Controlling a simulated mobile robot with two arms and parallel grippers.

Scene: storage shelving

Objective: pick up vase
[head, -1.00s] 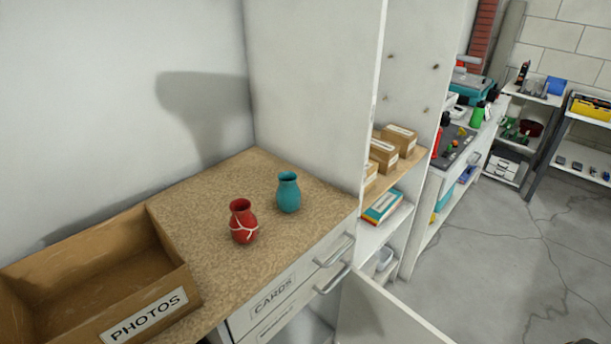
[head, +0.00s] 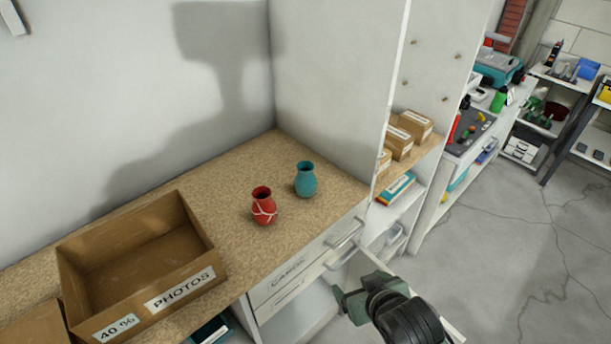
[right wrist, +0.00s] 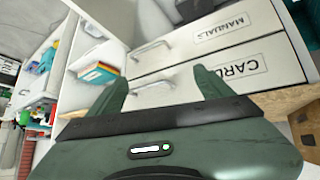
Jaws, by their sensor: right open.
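Two vases stand upright on the speckled brown counter (head: 225,215). The red vase (head: 263,207) has pale lines around its body, and the teal vase (head: 305,180) stands just behind it to the right. My right gripper (head: 344,300) is low at the lower right of the head view, in front of the drawers and below the counter top. It is open and empty, apart from both vases. In the right wrist view its two green fingers (right wrist: 157,92) are spread before the drawer fronts. Neither vase can be made out in that view. My left gripper is not in view.
An open cardboard box labelled PHOTOS (head: 182,289) stands left of the vases. A white upright panel (head: 335,90) rises right behind the teal vase. Drawers with handles, one labelled CARDS (right wrist: 240,67), are under the counter. Shelves with small boxes (head: 398,142) are to the right.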

